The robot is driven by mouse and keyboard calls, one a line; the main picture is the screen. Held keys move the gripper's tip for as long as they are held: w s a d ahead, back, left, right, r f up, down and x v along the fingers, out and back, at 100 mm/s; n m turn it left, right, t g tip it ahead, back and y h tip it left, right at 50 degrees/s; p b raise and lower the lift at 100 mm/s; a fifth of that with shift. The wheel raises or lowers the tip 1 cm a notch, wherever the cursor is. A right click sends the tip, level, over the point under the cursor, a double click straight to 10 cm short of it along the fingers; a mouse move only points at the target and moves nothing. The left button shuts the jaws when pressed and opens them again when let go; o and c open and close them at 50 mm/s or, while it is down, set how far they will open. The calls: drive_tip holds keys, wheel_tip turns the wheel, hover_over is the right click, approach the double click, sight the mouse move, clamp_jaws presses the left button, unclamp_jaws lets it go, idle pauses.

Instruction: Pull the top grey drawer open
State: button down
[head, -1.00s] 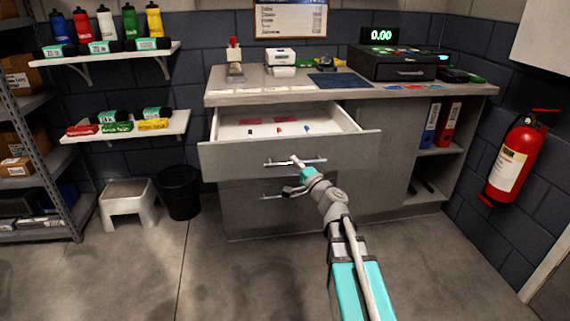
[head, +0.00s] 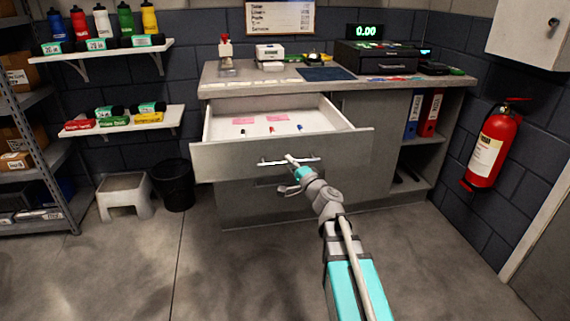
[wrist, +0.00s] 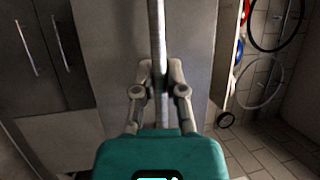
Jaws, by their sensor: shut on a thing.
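The top grey drawer (head: 225,160) stands well out from the grey cabinet, with its white inside in view. Pink pads and a few small red and blue items lie in it. My gripper (head: 290,160) is at the bar handle (head: 308,160) on the drawer's front. In the wrist view my gripper (wrist: 160,78) is shut on the handle bar (wrist: 158,30), which runs up the picture between the fingers. A lower drawer front (head: 245,195) is shut beneath, partly hidden by the top drawer and my arm.
A counter (head: 225,88) above bears a cash register (head: 375,57). A black bin (head: 174,185) and a white step stool (head: 125,195) stand to the left. A fire extinguisher (head: 494,145) hangs at right. The floor in front is clear.

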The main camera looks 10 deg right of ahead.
drive_tip(key=shift+d, duration=0.15)
drive_tip(key=c, duration=0.7)
unclamp_jaws()
drive_tip(key=shift+a, duration=0.2)
